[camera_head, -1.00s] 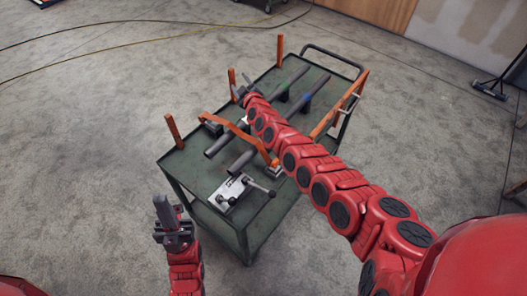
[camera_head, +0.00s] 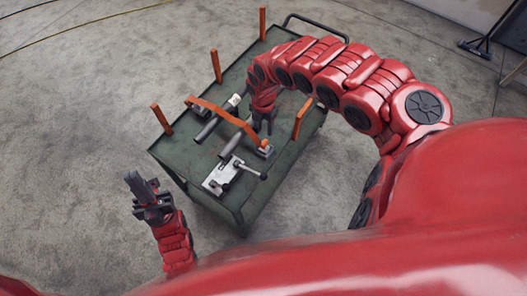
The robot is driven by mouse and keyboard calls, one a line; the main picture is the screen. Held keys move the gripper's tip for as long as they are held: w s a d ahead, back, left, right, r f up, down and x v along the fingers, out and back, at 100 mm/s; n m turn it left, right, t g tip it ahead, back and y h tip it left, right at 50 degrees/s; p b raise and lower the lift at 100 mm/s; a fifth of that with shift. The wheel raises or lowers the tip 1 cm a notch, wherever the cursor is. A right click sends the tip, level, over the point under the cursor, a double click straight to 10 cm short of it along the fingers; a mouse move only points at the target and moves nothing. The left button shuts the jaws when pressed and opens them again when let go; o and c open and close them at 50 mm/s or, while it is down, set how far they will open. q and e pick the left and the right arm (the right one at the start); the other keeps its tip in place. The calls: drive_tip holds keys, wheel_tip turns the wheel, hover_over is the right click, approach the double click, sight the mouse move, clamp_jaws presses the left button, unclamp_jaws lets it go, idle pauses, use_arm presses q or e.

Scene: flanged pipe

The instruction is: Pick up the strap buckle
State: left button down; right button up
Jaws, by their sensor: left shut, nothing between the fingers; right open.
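An orange strap (camera_head: 222,117) arches over two grey pipes on the green cart (camera_head: 245,190). Its near end meets a small grey fitting (camera_head: 265,150), which may be the strap buckle; I cannot tell for certain. My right gripper (camera_head: 262,124) points down just behind this fitting, close to the strap. Its fingers are small and partly hidden by the arm, and it is open. I see nothing held in it. My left gripper (camera_head: 135,184) is shut and empty, raised over the floor left of the cart.
A metal plate with a lever (camera_head: 222,177) lies at the cart's near edge. Orange posts (camera_head: 161,119) stand along the cart's sides, one (camera_head: 301,118) right of my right gripper. The pipes (camera_head: 205,130) lie under the strap. The floor left of the cart is clear.

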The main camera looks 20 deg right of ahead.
wheel_tip(320, 180, down, 5)
drive_tip(key=shift+a+r, duration=0.15)
drive_tip(key=shift+r, duration=0.05)
drive_tip(key=shift+f, duration=0.85)
drive_tip(key=shift+s+f+p, duration=0.15)
drive_tip(key=shift+f+p, duration=0.55)
drive_tip(key=shift+f, duration=1.2)
drive_tip(key=shift+d+f, duration=0.35)
drive_tip(key=shift+f, duration=0.3)
clamp_jaws()
